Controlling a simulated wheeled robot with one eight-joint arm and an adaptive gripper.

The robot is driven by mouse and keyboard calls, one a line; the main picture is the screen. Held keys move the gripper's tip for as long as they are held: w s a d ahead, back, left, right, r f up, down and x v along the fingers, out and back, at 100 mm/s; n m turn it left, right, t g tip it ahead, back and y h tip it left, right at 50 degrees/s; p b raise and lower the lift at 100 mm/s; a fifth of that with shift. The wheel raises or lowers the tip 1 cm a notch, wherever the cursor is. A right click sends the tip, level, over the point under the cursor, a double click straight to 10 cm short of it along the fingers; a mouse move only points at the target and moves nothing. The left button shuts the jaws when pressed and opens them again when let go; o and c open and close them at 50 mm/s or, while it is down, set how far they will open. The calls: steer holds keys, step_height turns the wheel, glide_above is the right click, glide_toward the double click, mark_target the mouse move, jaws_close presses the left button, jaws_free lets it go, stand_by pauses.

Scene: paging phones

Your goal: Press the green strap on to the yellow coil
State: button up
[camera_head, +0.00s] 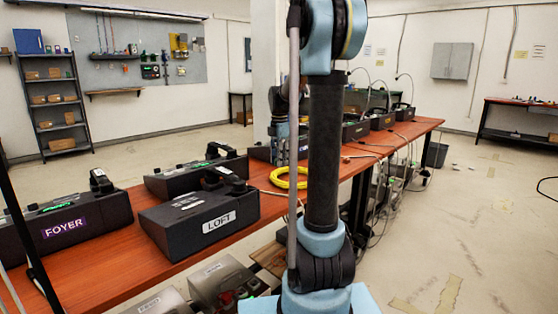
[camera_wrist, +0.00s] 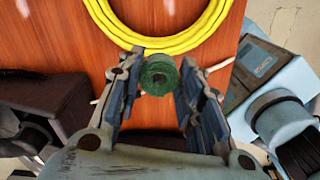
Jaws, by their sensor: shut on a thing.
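The green strap is a small dark-green roll (camera_wrist: 158,78) between the fingertips of my gripper (camera_wrist: 161,70) in the wrist view. My gripper is shut on it, with a blue-lined finger on each side. The yellow coil (camera_wrist: 118,28) is a ring of several yellow turns lying on the red-brown table. In the wrist view its near edge is just beyond the strap; I cannot tell whether they touch. In the head view the coil (camera_head: 277,183) lies mid-table, partly hidden by my arm. The strap cannot be made out there.
The wooden table (camera_head: 125,262) carries dark desk phones, including one labelled FOYER (camera_head: 75,225) and one labelled LOFT (camera_head: 200,222), left of the coil. More phones (camera_head: 382,120) stand at the far end. In the wrist view a dark phone (camera_wrist: 45,105) is close on the left.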

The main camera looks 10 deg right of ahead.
mark_target(279, 180)
steer(key=shift+f, duration=3.15)
steer(key=shift+f, duration=0.25)
steer(key=o, duration=0.8)
steer(key=shift+o, duration=0.2)
steer(key=o, duration=0.5)
steer(key=shift+r, duration=3.5)
